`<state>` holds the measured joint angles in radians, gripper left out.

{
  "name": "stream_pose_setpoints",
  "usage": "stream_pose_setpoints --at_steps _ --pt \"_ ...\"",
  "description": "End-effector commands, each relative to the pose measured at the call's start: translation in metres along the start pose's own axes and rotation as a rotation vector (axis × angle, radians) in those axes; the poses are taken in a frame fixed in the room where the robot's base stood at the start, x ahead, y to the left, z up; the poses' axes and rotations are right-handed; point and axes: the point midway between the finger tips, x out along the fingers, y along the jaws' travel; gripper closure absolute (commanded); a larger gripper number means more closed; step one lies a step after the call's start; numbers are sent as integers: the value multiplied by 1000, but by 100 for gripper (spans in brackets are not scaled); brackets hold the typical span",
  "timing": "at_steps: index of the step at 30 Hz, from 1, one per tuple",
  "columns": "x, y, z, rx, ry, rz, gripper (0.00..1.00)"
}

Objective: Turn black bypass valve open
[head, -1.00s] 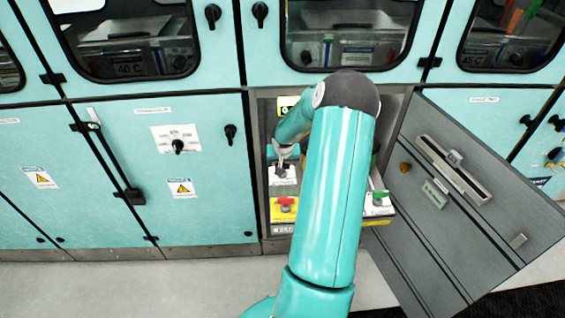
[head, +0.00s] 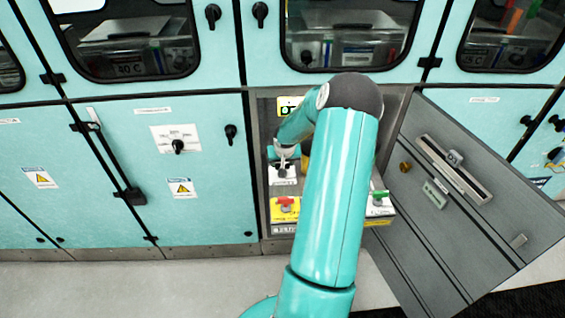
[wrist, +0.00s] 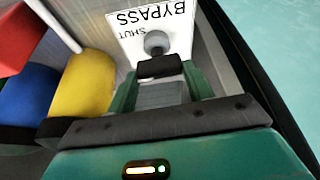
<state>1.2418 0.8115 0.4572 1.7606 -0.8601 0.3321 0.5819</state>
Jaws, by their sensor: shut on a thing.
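The black bypass valve handle (wrist: 160,66) shows in the wrist view as a short dark bar on a grey round stem, in front of a white plate (wrist: 182,22). The plate reads BYPASS and SHUT, upside down in this view. My gripper (wrist: 160,84) has its green fingers on both sides of the handle and is shut on it. In the head view my gripper (head: 285,155) reaches into the open cabinet at the white plate (head: 276,181). My arm hides part of the cabinet's inside there.
Below the white plate is a red handle (head: 285,202) on a yellow plate. A green handle (head: 380,195) is to the right. In the wrist view yellow (wrist: 82,84), blue (wrist: 32,95) and red (wrist: 18,40) parts are close on the left. The cabinet's grey door (head: 450,235) stands open at the right.

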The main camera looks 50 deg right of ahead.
Motion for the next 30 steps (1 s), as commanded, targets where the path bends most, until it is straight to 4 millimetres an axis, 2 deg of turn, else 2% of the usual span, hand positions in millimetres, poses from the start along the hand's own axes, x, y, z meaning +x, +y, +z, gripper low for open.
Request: stream_pose_setpoints --at_steps 11,30 --pt "0 4 0 -246 0 -107 72" --pt "1 6 -3 -811 2 -340 72"
